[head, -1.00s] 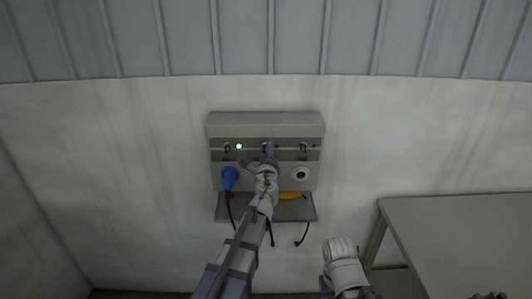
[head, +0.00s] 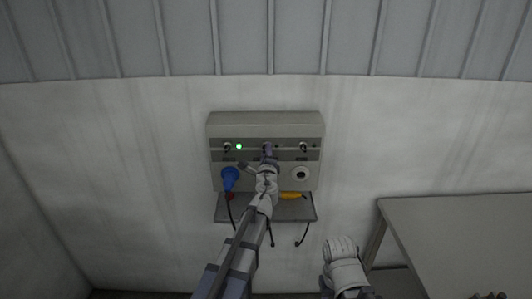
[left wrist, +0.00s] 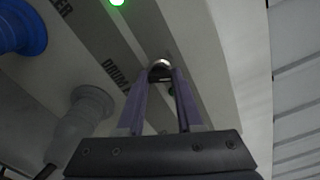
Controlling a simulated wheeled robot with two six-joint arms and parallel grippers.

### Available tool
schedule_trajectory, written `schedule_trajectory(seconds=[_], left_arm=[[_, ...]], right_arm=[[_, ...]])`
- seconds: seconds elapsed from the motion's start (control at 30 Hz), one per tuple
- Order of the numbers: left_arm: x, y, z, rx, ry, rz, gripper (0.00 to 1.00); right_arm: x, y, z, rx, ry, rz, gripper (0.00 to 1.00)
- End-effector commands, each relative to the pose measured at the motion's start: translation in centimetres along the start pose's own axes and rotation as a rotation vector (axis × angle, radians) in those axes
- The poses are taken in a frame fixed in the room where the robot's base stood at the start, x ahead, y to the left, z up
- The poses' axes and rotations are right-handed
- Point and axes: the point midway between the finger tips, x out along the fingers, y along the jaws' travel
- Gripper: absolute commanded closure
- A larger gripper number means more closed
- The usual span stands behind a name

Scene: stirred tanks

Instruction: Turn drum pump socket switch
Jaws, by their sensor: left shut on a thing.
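The grey socket panel (head: 265,118) is on the wall in the head view, with a row of switches above its sockets. My left gripper (head: 267,149) is at the middle switch and covers most of it. In the left wrist view, the purple fingers of my left gripper (left wrist: 161,80) are shut on the rounded metal switch knob (left wrist: 160,66). The label beside it (left wrist: 115,74) begins with "DRUM"; the rest is hidden by a finger. A small dark green lamp (left wrist: 172,91) shows between the fingers. My right arm is low in the head view; its fingers do not show.
A lit green lamp (head: 239,146) is by the left switch (head: 227,147). A blue plug (head: 230,178) is in the left socket; the right socket (head: 300,174) is empty. A yellow-orange item (head: 291,196) lies on the shelf (head: 293,212). A table (head: 460,225) stands right.

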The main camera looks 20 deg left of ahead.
Motion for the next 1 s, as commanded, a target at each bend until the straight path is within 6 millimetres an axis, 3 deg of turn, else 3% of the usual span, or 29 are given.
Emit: schedule_trajectory(seconds=[0.6,1.0], left_arm=[[-0.08,-0.07,0.03,-0.562,0.000,0.000,1.00],[-0.09,-0.10,0.06,-0.837,0.000,0.000,1.00]], right_arm=[[-0.09,0.01,0.00,0.000,0.000,0.000,0.50],[-0.12,0.01,0.01,0.000,0.000,0.000,0.50]])
